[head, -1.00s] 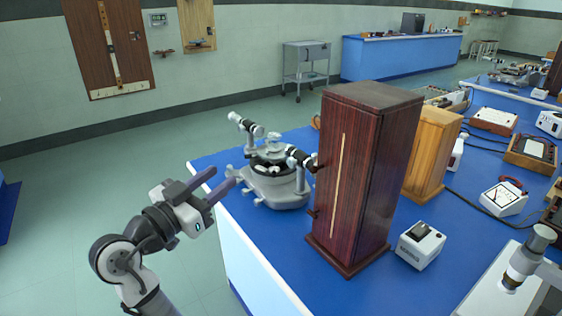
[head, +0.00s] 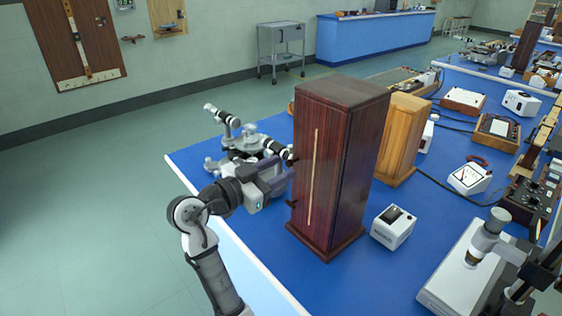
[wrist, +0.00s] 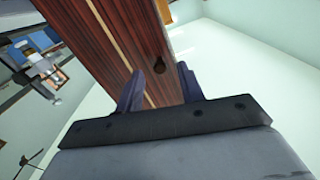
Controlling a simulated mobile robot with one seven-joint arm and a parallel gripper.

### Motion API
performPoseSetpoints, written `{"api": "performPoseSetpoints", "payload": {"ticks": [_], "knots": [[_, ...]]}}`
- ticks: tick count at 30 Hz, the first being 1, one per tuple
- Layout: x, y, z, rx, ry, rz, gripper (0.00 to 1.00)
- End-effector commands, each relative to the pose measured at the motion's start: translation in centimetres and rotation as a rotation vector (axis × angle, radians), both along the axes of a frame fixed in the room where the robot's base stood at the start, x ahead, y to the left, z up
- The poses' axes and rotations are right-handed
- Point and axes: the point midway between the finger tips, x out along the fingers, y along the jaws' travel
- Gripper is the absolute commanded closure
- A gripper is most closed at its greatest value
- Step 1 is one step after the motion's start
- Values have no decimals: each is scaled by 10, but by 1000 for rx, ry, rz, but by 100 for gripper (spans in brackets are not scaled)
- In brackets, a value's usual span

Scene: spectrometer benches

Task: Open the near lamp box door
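The near lamp box (head: 350,165) is a tall, dark red-brown wooden cabinet standing upright on the blue bench. A pale vertical strip runs down its front face, and the door looks shut. A small dark knob (wrist: 158,66) sticks out of the wood in the wrist view. My gripper (head: 284,176) is just left of the box in the head view, at about its mid-height. In the wrist view my gripper (wrist: 161,74) has its two fingers apart, with the knob showing in the gap between them. No contact with the knob is visible.
A grey spectrometer (head: 245,140) stands close behind my gripper. A lighter wooden box (head: 402,140) is behind the lamp box, and a small white device (head: 393,227) sits at its right. A white microscope-like instrument (head: 470,265) is at front right. Floor left of the bench is clear.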

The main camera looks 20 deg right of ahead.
Motion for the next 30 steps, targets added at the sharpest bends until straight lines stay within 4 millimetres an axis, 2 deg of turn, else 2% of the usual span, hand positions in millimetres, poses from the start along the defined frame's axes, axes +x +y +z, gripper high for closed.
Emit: {"api": "performPoseSetpoints", "payload": {"ticks": [5,14,23,30], "knots": [[4,-12,0,1,-1,0,62],[5,-14,0,0,-1,1,62],[5,-14,0,0,-1,1,100],[5,-14,0,0,-1,1,100]]}}
